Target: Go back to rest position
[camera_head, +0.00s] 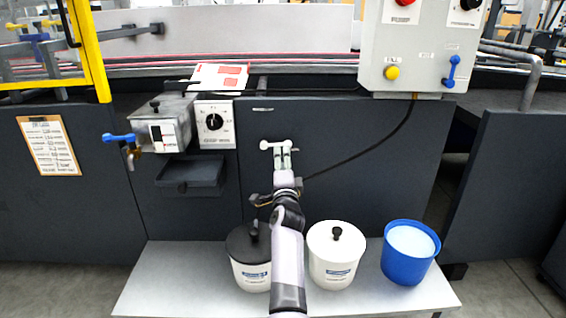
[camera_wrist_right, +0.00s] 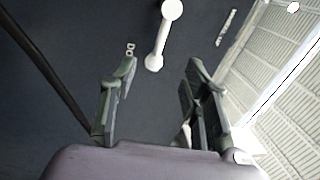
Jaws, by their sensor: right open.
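My right gripper (camera_head: 284,164) is raised in front of the dark machine panel (camera_head: 370,150), its arm coming up from the bottom centre. In the right wrist view my right gripper (camera_wrist_right: 160,75) shows two fingers spread apart with nothing between them. A white bar-shaped handle (camera_head: 277,145) is on the panel just past the fingertips. It also shows in the right wrist view (camera_wrist_right: 160,42), beyond the fingers and apart from them. My left gripper is not in view.
Below my right arm, a light bench (camera_head: 165,285) holds a black-lidded tub (camera_head: 250,272), a white-lidded tub (camera_head: 334,262) and a blue bucket (camera_head: 408,255). A metal box with a blue-handled valve (camera_head: 118,138) and a dial box (camera_head: 214,124) are at left. A control box (camera_head: 420,60) is upper right.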

